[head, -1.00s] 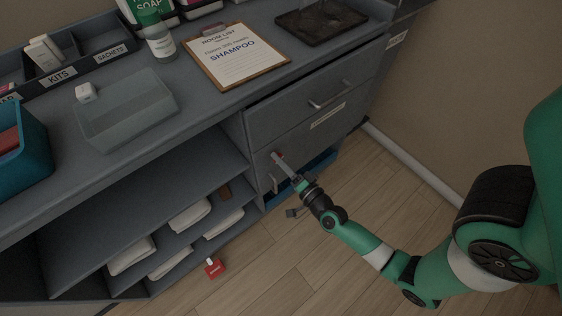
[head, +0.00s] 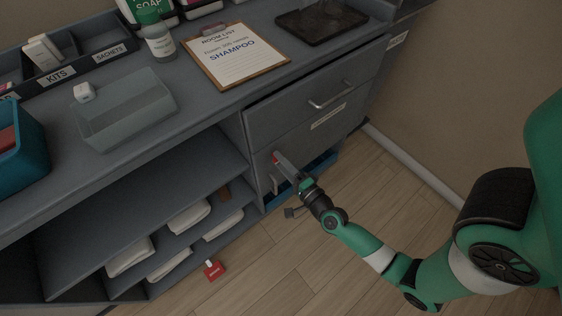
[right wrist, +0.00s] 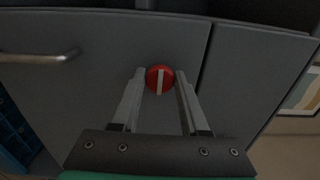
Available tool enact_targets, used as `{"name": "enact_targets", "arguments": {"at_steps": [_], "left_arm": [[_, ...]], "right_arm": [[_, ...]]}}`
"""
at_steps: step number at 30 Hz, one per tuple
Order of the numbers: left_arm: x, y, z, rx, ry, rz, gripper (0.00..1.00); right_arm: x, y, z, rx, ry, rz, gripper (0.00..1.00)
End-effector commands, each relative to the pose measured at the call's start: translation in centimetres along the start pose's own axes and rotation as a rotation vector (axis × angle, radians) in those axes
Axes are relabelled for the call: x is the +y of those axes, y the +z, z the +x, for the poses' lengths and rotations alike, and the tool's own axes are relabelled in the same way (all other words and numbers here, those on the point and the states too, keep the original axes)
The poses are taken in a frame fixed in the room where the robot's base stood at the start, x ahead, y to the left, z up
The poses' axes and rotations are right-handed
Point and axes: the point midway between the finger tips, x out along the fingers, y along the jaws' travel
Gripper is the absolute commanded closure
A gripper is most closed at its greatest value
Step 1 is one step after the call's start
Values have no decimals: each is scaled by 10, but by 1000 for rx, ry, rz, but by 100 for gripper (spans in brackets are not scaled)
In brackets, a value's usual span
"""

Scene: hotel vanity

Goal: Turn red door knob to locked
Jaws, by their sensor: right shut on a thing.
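The red door knob (right wrist: 160,79) is round with a pale bar across its face, on the grey cabinet door (right wrist: 110,60). In the right wrist view the bar stands nearly upright, tilted slightly. A bit of red also shows at the fingertips in the head view. My right gripper (right wrist: 159,77) is shut on the knob, with one finger on each side. In the head view my right gripper (head: 279,160) reaches the cabinet front below the upper drawer. My left gripper is not in view.
A bar handle (right wrist: 40,57) sticks out left of the knob. The drawer above has its own handle (head: 331,96). A blue crate (head: 322,165) sits low behind my gripper. A red tag (head: 213,270) lies on the floor. The floor to the right is clear.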

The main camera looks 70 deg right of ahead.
Motion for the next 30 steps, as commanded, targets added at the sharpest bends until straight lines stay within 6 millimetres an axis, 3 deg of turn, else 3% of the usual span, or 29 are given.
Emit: {"name": "enact_targets", "arguments": {"at_steps": [5, 6, 10, 22, 26, 30], "left_arm": [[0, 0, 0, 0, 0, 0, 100], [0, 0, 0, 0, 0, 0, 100], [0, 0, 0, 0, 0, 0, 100], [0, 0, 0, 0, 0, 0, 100], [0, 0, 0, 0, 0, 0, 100], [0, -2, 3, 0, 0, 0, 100]], "right_arm": [[0, 0, 0, 0, 0, 2, 100], [0, 0, 0, 0, 0, 1, 52], [0, 0, 0, 0, 0, 1, 29], [1, 0, -7, 0, 2, -2, 27], [2, 0, -30, -1, 4, -1, 27], [0, 1, -66, -5, 6, -2, 27]]}}
